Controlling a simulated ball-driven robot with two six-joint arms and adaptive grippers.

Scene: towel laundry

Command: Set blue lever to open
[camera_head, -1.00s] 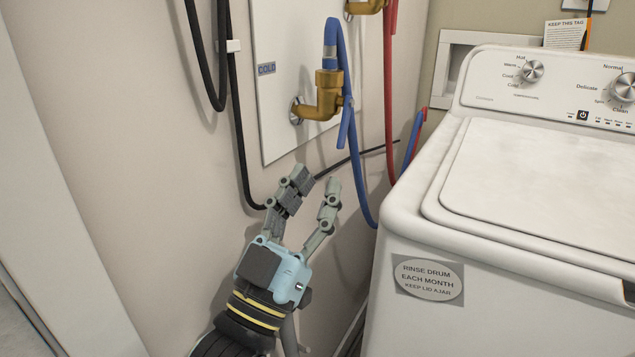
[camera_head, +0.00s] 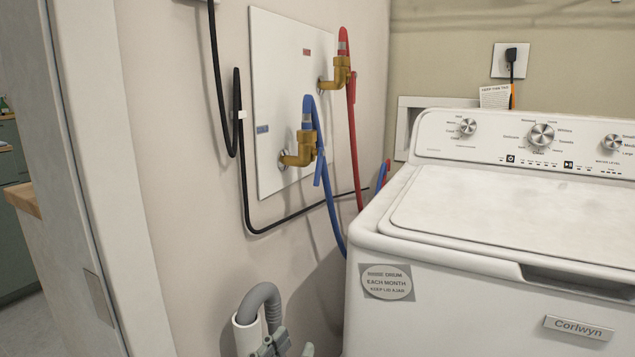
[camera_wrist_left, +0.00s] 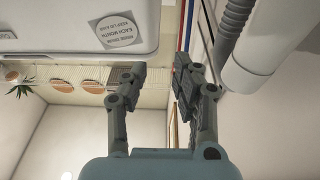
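The blue lever (camera_head: 318,171) hangs down beside the brass cold-water valve (camera_head: 302,152) on the white wall panel, next to the blue hose (camera_head: 329,200). My left gripper (camera_head: 289,347) is at the bottom edge of the head view, well below the lever, with only its fingertips showing. In the left wrist view my left gripper (camera_wrist_left: 158,80) is open, with nothing between its fingers. The lever cannot be made out in that view. My right gripper is in neither view.
The white washing machine (camera_head: 480,245) stands to the right of the valves. A red hose (camera_head: 354,150) hangs from the upper valve. A grey drain hose (camera_head: 262,295) enters a white standpipe (camera_head: 247,338) near my left gripper. A black cable (camera_head: 280,224) runs along the wall.

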